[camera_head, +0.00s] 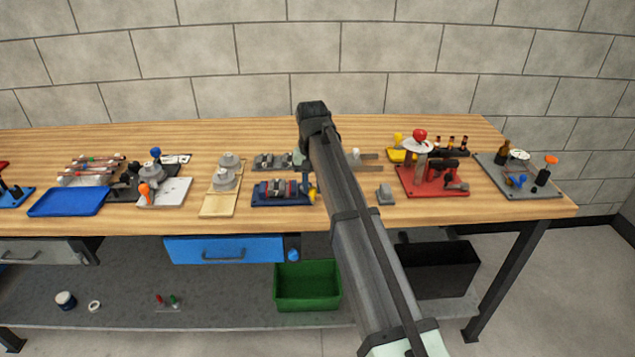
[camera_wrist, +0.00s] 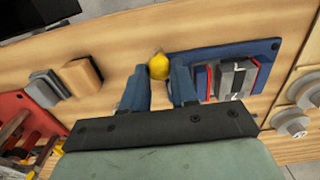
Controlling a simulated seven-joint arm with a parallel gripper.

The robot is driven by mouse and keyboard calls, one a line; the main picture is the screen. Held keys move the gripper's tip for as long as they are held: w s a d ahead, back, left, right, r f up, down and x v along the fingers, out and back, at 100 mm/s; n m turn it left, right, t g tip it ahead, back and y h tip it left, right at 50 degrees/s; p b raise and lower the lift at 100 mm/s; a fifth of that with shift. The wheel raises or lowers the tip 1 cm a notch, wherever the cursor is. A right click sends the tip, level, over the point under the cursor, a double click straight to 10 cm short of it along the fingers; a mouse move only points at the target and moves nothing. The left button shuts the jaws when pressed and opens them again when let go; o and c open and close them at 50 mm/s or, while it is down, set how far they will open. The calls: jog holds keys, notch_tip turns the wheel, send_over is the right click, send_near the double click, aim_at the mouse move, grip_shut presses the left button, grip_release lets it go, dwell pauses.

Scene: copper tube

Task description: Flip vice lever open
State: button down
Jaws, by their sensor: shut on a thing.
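The vice (camera_head: 282,190) has a dark blue base and grey jaws with red edges, and stands at the table's middle front. It also shows in the wrist view (camera_wrist: 232,78), right of my fingers. Its lever ends in a yellow knob (camera_wrist: 158,66); a bit of yellow shows at the vice's right side in the head view. My gripper (camera_wrist: 159,75) has two blue fingers, shut on the yellow knob with one finger on each side. The lever's shaft is not clear to see.
A grey block (camera_head: 385,194) stands right of my arm. A red fixture (camera_head: 435,185) is farther right. A second grey device (camera_head: 272,161) sits behind the vice, and a wooden board with round grey parts (camera_head: 217,205) is to its left. The table's front edge is close.

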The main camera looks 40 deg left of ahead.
jog(key=shift+s+a+m, duration=0.3)
jog(key=shift+s+m, duration=0.1)
jog(key=shift+m, duration=0.5)
jog(key=shift+s+a+m, duration=0.25)
jog(key=shift+s+m, duration=0.15)
jog(key=shift+m, duration=0.5)
jog(key=c, duration=0.9)
grip_release()
jog(key=shift+o, duration=0.2)
notch_tip(320, 180, up, 14)
jog(key=shift+f, duration=0.15)
